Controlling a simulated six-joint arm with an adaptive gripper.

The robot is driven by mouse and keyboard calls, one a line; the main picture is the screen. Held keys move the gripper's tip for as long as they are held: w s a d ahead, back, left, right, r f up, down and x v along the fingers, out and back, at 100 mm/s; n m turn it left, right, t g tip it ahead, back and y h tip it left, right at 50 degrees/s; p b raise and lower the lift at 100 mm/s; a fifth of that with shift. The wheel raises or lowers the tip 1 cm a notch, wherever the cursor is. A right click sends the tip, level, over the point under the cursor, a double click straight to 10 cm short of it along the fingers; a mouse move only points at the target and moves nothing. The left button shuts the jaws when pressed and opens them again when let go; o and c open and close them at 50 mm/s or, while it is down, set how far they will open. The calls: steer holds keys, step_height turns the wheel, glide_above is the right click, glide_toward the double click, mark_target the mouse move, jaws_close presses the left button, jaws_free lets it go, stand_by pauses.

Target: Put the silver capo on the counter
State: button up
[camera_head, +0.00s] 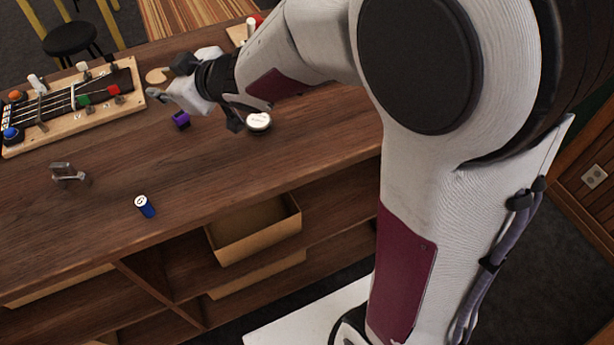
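A silver-grey metal piece that looks like a capo (66,173) stands on the wooden counter (105,205) at the left, in front of the fretboard display. I cannot tell from this view which clip is the task's silver capo. My gripper (154,93) is over the far part of the counter, just right of the display's end and apart from the silver-grey piece. Its fingers are small and overlap, so their opening and any held item cannot be made out.
An open tray (255,229) sits below the counter. A black stool (70,38) is behind. The counter's middle is mostly clear.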

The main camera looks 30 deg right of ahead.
steer(key=s+d+r+m+g+h, duration=0.1)
steer(key=s+d+r+m+h, duration=0.2)
steer(key=s+d+m+h, duration=0.75)
steer(key=s+d+f+n+g+y, duration=0.1)
steer(key=s+d+f+g+y, duration=0.1)
steer(key=s, duration=0.9)
steer(key=s+d+f+g+y, duration=0.1)
steer(key=s+d+g+y, duration=0.1)
steer(key=s, duration=0.8)
steer(key=shift+s+d+f+n+g, duration=0.3)
steer(key=shift+s+d+f+n, duration=0.05)
steer(key=shift+d, duration=0.45)
